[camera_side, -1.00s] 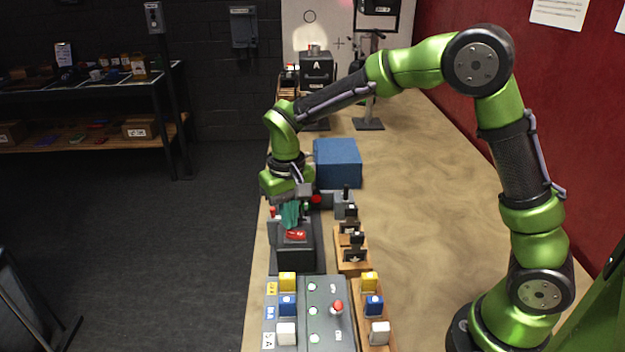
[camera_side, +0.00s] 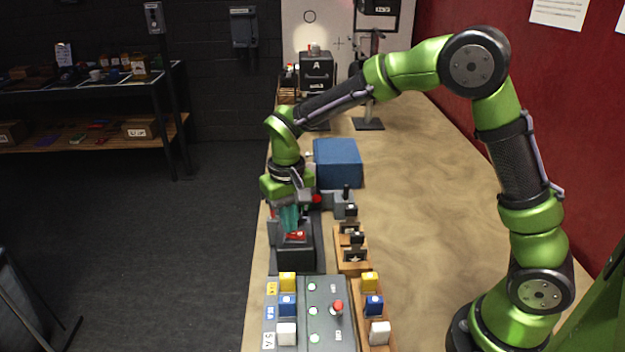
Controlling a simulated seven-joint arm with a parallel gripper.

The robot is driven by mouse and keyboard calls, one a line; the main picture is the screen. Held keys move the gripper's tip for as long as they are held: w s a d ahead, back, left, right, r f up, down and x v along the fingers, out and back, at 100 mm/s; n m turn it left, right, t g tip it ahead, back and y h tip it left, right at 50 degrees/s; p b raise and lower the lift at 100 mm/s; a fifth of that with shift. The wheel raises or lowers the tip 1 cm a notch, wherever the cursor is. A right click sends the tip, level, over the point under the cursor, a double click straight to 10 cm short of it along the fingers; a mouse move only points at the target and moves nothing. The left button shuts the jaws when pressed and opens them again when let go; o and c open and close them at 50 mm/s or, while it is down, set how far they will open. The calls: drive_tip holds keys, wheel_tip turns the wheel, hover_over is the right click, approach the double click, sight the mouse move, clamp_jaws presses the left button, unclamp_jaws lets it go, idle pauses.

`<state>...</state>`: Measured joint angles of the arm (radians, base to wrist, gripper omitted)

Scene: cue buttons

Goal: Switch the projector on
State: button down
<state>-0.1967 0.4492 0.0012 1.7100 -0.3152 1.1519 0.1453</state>
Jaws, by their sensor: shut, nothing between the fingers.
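A dark box (camera_side: 296,259) with a red switch-like piece (camera_side: 298,235) on top stands near the table's left edge; I take it to be the projector, but I see no label that says so. My gripper (camera_side: 291,229) points down over this box with its teal fingers together and empty. The fingertips are at or just above the red piece and cover part of it. I cannot tell whether they touch it or which way it is tipped.
A grey panel (camera_side: 325,313) with yellow, blue and white blocks and a red-topped lever (camera_side: 337,306) is in front. Small dark holders (camera_side: 352,255) stand right of the box. A blue box (camera_side: 338,163) is behind. A black unit marked A (camera_side: 316,68) stands farther back. The table's right side is clear.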

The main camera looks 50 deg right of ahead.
drive_tip(key=shift+f, duration=0.5)
drive_tip(key=shift+r, duration=3.55)
